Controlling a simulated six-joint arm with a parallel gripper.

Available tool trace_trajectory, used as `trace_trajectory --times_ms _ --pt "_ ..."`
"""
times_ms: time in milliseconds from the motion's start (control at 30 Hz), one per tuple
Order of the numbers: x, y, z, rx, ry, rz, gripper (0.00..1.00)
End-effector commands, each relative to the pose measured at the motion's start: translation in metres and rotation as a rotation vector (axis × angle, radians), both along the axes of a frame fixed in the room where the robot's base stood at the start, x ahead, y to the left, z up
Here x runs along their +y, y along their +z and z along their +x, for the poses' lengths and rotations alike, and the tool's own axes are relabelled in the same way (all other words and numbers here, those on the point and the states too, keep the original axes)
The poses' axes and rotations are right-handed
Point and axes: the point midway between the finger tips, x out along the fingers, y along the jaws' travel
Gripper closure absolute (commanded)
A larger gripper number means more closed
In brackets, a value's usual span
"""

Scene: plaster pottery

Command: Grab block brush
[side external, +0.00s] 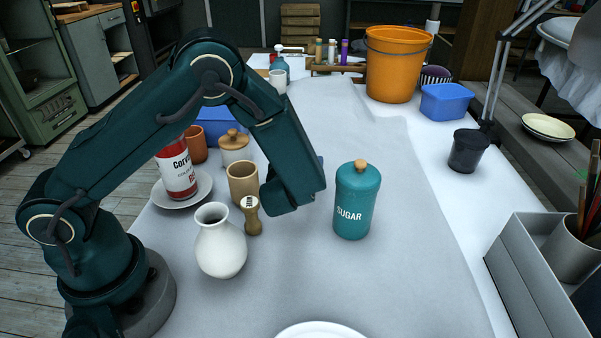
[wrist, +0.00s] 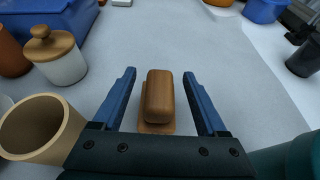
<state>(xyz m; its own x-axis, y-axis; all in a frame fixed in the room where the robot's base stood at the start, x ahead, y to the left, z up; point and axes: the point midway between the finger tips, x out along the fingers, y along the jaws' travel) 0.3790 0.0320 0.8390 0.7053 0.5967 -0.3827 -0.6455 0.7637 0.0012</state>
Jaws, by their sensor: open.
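The block brush (wrist: 159,96), a brown wooden block with rounded edges on a wider wooden base, stands on the pale table cover in the wrist view. My gripper (wrist: 159,74) is open, with one blue finger on each side of the block and a visible gap on both sides. The fingertips reach slightly beyond its far end. In the side external view my arm's end hides the brush and nearly all of the fingers.
A beige cup (wrist: 40,126) and a wooden-lidded jar (wrist: 58,56) stand left of my gripper. A teal sugar canister (side external: 356,202) stands close on the right. The cover beyond the brush is clear.

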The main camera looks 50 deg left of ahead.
Motion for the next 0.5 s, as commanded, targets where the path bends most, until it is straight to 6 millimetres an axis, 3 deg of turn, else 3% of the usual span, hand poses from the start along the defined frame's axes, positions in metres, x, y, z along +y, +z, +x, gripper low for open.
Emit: trace_trajectory --times_ms 200,467,500 --pt "0.013 -0.008 0.015 0.0 0.003 -0.001 0.25" --pt "0.015 -0.009 0.017 0.0 0.0 -0.001 0.25" --pt "0.015 -0.009 0.017 0.0 0.0 -0.001 0.29"
